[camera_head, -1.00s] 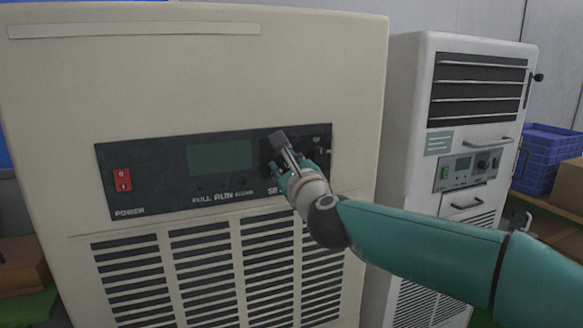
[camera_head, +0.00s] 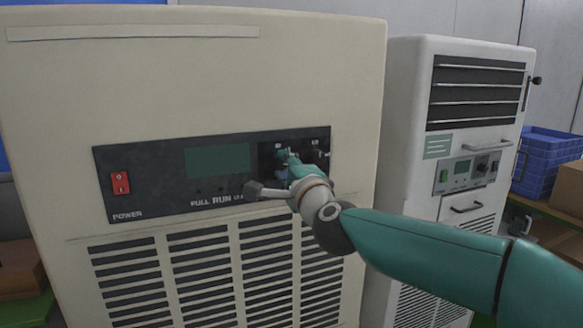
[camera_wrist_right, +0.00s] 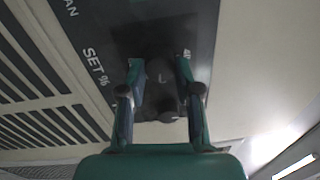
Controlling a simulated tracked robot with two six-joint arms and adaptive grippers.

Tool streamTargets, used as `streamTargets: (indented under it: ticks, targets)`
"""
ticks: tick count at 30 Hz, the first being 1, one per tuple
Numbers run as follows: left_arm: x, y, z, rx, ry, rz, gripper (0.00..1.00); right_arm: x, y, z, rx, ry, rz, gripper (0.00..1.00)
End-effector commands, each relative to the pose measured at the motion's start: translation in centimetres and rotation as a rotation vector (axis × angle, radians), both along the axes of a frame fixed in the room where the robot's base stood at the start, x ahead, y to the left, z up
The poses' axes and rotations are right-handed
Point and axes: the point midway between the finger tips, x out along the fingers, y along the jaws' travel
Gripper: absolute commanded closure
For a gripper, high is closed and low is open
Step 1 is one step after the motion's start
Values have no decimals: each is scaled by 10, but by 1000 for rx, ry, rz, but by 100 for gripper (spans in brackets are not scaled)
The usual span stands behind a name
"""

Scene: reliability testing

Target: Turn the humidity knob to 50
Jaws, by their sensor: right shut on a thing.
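The dark control panel (camera_head: 150,160) is on the front of the beige machine. It has a red power switch (camera_head: 121,183), a greenish display (camera_head: 218,160) and dark knobs at its right end. My right gripper (camera_head: 284,157) is at the left one of these knobs, which it mostly hides. In the right wrist view my gripper's two fingers (camera_wrist_right: 160,82) are on either side of a dark knob (camera_wrist_right: 158,95), closed on it, near the "SET %" label. The knob's setting cannot be read. Another knob (camera_head: 319,154) is just right of the gripper. My left gripper is out of view.
A white machine (camera_head: 408,120) with its own small panel (camera_head: 465,172) stands to the right. A blue crate (camera_head: 548,160) and cardboard boxes (camera_head: 568,187) are on a shelf at the far right. Vent slats (camera_head: 210,270) are below the beige machine's panel.

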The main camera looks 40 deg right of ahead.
Motion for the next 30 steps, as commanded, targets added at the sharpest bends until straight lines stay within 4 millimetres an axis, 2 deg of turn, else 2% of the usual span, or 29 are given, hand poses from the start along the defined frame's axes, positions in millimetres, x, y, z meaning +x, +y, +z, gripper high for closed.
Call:
streamTargets:
  ticks: [12, 30]
  targets:
    - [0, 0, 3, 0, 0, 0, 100, 1, 3, -3, -243, 65, 10, 100]
    - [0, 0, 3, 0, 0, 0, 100, 2, 5, -7, -288, 83, 14, 100]
